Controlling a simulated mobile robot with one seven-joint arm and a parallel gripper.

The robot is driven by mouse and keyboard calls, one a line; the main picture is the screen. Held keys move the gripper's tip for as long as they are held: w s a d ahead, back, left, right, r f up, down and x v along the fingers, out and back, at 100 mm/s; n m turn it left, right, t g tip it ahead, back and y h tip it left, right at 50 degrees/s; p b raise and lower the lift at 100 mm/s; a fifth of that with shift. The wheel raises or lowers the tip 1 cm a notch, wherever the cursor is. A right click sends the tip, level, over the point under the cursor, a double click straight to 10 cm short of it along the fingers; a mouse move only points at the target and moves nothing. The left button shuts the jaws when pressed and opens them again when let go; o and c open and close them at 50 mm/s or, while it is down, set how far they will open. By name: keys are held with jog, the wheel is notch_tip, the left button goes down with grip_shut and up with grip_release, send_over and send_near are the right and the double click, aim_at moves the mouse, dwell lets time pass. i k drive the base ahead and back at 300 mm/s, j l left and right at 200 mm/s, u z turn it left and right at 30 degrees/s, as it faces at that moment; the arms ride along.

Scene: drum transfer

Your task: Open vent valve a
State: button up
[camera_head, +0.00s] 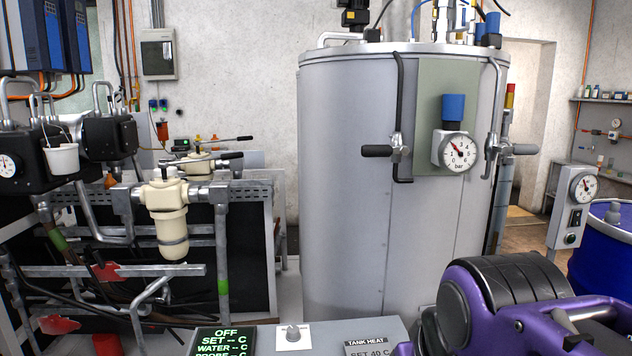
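A large grey tank (345,190) stands in the middle. On its front are two small valves on bent pipes. The left valve (397,152) has a black handle pointing level to the left. I see no label that tells which is vent valve a. A round pressure gauge (457,151) with a blue cap sits between them. Part of my purple and black arm fills the lower right corner. My gripper's fingers do not show.
A control panel (330,334) with a knob and display stands at the bottom front. Pipework with a cream filter housing (167,215) is at left. A blue drum (600,265) and a grey gauge box (570,215) stand at right.

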aim_at(517, 149)
jog(key=k+z, duration=0.3)
jog(key=z, duration=0.2)
jog(key=k+z, duration=0.3)
jog(key=z, duration=0.15)
jog(key=i+l+u, duration=0.15)
jog(key=u, duration=0.25)
jog(key=i+l+u, duration=0.1)
jog(key=l+u, duration=0.4)
jog(key=l, duration=0.3)
jog(key=i+l+u, duration=0.15)
jog(key=l, duration=0.3)
jog(key=i+l+u, duration=0.1)
jog(key=l, duration=1.15)
jog(key=i+l+u, duration=0.1)
jog(key=l, duration=1.2)
